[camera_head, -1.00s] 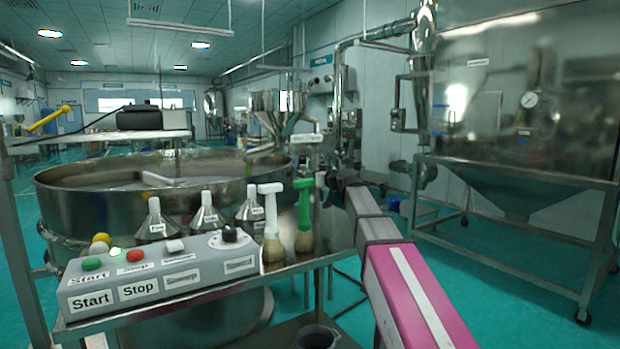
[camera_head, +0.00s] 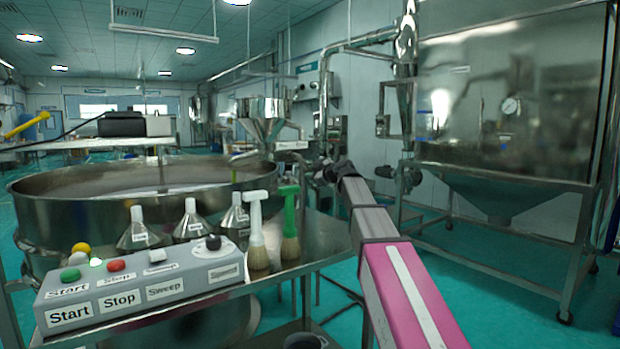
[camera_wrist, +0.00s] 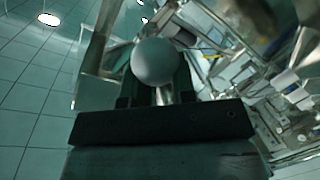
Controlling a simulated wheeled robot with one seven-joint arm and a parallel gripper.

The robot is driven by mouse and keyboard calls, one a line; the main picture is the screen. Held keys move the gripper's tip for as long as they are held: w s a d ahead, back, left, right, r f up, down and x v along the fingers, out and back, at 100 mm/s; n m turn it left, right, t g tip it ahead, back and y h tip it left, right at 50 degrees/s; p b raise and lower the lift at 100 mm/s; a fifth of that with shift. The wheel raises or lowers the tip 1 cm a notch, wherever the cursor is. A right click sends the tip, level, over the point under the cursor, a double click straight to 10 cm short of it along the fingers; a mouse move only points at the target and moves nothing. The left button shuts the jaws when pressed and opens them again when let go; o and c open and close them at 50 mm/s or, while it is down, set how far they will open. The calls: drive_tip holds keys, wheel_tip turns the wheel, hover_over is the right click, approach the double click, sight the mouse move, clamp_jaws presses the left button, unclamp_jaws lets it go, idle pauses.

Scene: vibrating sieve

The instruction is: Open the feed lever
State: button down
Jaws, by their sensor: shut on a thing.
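The feed lever shows in the wrist view as a round grey knob (camera_wrist: 154,62) on a short metal rod. My gripper (camera_wrist: 157,84) is shut on it, with a dark finger on each side of the rod just below the knob. In the head view my gripper (camera_head: 334,169) is small and dark at the far end of my arm, right of the steel feed hopper (camera_head: 264,118). The lever itself cannot be made out there.
A large round sieve (camera_head: 50,212) stands at left. In front, a steel bench holds a control box (camera_head: 140,290), labelled flasks (camera_head: 190,222), a white brush (camera_head: 257,235) and a green brush (camera_head: 290,230). A big steel tank (camera_head: 500,110) stands right. Green floor (camera_head: 470,285) is clear between.

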drive_tip(key=shift+w+d+r, duration=0.15)
drive_tip(key=shift+r, duration=0.05)
idle(0.4)
drive_tip(key=c, duration=0.9)
unclamp_jaws()
drive_tip(key=shift+c, duration=0.2)
drive_tip(key=v, duration=1.1)
